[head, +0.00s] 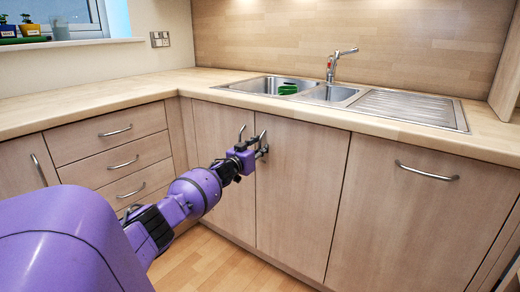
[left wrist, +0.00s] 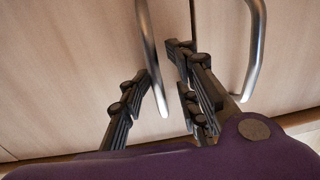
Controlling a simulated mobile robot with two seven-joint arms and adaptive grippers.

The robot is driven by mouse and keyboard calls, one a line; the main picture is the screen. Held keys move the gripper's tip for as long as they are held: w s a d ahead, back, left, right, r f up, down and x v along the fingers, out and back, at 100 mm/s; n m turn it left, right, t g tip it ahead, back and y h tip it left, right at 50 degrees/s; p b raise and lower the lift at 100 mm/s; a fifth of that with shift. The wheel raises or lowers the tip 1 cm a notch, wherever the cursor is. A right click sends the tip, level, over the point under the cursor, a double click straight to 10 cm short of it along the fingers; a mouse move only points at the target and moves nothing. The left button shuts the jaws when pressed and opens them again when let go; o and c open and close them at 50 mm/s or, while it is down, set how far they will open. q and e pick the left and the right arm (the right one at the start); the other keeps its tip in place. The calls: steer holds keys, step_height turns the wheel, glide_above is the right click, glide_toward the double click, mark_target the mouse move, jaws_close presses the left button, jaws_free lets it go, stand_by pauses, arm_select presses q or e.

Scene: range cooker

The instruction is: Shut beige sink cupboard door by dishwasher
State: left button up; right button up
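The beige sink cupboard door by the dishwasher (head: 302,195) is under the sink, left of the panel with the horizontal handle. It looks flush or nearly flush with its neighbour. My left gripper (head: 263,151) is at its upper left edge, by the upright handle. In the left wrist view my left gripper (left wrist: 160,95) has its fingers apart, with one metal handle (left wrist: 151,55) between them. A second handle (left wrist: 257,45) is outside the fingers on the right. I cannot tell whether the fingers touch the handle. My right gripper is not in view.
The other sink cupboard door (head: 228,190) adjoins on the left, with drawers (head: 112,158) beyond it. The dishwasher panel (head: 420,220) is on the right. The worktop (head: 300,108) overhangs the doors. The wooden floor (head: 205,268) in front is clear.

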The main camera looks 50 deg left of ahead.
arm_select(q)
steer(key=shift+d, duration=0.1)
steer(key=shift+s, duration=0.1)
steer(key=shift+s+d, duration=0.1)
steer(key=shift+s, duration=0.1)
steer(key=v, duration=1.1)
steer(key=shift+s, duration=0.15)
steer(key=shift+d, duration=0.1)
